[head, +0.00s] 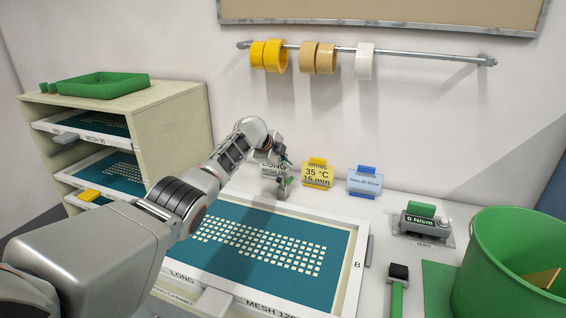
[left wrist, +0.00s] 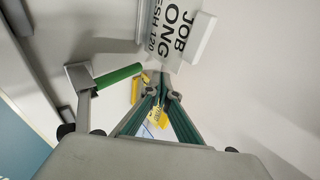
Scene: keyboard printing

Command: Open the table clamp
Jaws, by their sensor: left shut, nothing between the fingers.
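The table clamp (head: 281,189) is a small grey fitting with a green handle at the far edge of the printing screen's frame, partly hidden by my left arm in the head view. In the left wrist view its green handle (left wrist: 118,76) sticks out from a grey bracket, left of my fingertips and apart from them in the picture. My left gripper (head: 283,160) is just above the clamp. It is shut and empty; its green-sided fingers meet in the left wrist view (left wrist: 165,92). My right gripper is in neither view.
A white-framed screen (head: 358,262) with a blue mesh lies on the table. A job sign (left wrist: 180,35), yellow drying card (head: 317,174) and blue card (head: 365,183) stand behind.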

